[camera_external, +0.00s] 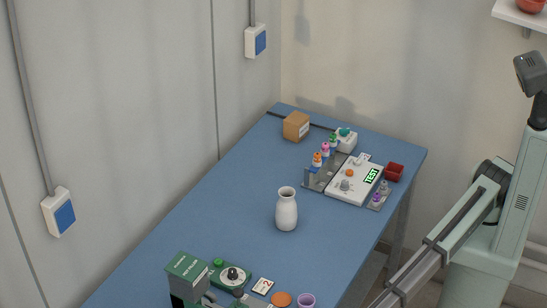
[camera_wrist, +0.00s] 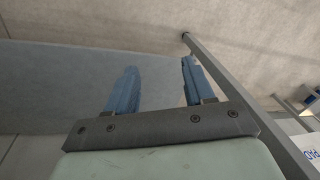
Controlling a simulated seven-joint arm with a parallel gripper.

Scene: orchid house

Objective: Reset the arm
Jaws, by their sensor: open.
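My gripper (camera_wrist: 159,68) shows in the wrist view, with its two blue fingers spread apart and nothing between them. Beyond the fingers are a blue-grey surface, a grey bar and a pale floor or wall. In the external view my arm runs from the right down past the bottom edge, and I cannot make out the gripper there. The blue table (camera_external: 215,215) stands in the middle of the external view. A white vase (camera_external: 287,213) stands upright on it, apart from the other things.
At the table's far end are a cardboard box (camera_external: 296,126), a white panel marked TEST (camera_external: 341,191) and a red open box (camera_external: 393,173). At the near end are a dark green box (camera_external: 187,268), a green dial unit (camera_external: 233,277), an orange disc (camera_external: 281,299) and a purple cup (camera_external: 306,300). The table's left middle is clear.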

